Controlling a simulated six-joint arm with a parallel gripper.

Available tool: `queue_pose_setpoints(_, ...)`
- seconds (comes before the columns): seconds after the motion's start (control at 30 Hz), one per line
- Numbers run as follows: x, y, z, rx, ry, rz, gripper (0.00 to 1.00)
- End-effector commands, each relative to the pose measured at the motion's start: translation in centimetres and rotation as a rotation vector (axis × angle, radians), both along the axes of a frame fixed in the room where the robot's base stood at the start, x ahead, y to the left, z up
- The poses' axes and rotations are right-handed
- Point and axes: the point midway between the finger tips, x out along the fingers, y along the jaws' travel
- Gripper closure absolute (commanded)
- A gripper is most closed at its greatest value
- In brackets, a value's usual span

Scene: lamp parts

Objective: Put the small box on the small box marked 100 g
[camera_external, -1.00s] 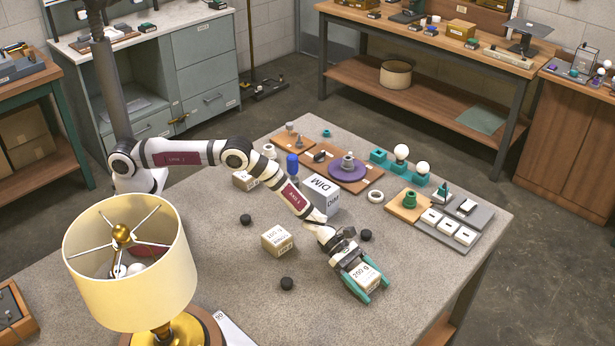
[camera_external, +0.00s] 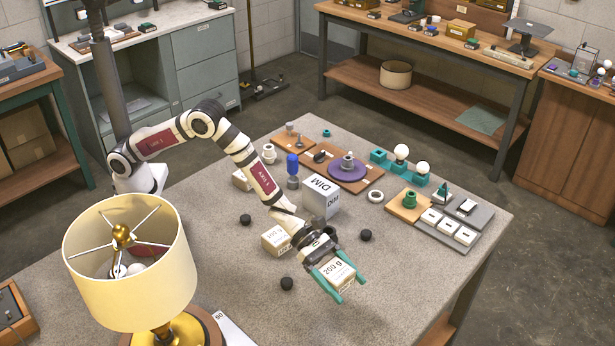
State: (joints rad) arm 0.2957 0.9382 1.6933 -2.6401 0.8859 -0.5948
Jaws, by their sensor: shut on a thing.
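My gripper (camera_external: 339,283) has teal fingers and is shut on a small cream box (camera_external: 338,272) marked 200 g. It holds this box over the front right part of the grey table, seemingly above the surface. Another small cream box (camera_external: 274,239) stands on the table just left of my gripper; its label is small and seems to read 100 g. My wrist hides part of its right side. The two boxes are apart.
A larger white box marked DIM (camera_external: 320,198) stands behind my gripper. Black knobs lie nearby at the right (camera_external: 366,235), front (camera_external: 286,284) and left (camera_external: 246,219). A lamp (camera_external: 130,265) stands front left. Another small box (camera_external: 241,180) is partly behind my arm.

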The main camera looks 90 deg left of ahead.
Motion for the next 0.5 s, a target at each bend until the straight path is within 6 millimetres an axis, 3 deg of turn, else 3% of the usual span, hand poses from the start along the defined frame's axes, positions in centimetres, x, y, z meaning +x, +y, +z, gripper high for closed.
queue_pose_setpoints(0.07,-0.5,0.1,0.4,0.001,-0.001,0.002,0.86)
queue_pose_setpoints(0.17,-1.0,2.2,0.5,0.000,0.000,0.010,0.86)
queue_pose_setpoints(0.37,-3.8,10.9,0.6,0.001,0.002,0.025,0.86)
queue_pose_setpoints(0.5,-8.2,17.1,1.1,0.000,0.001,0.034,0.86)
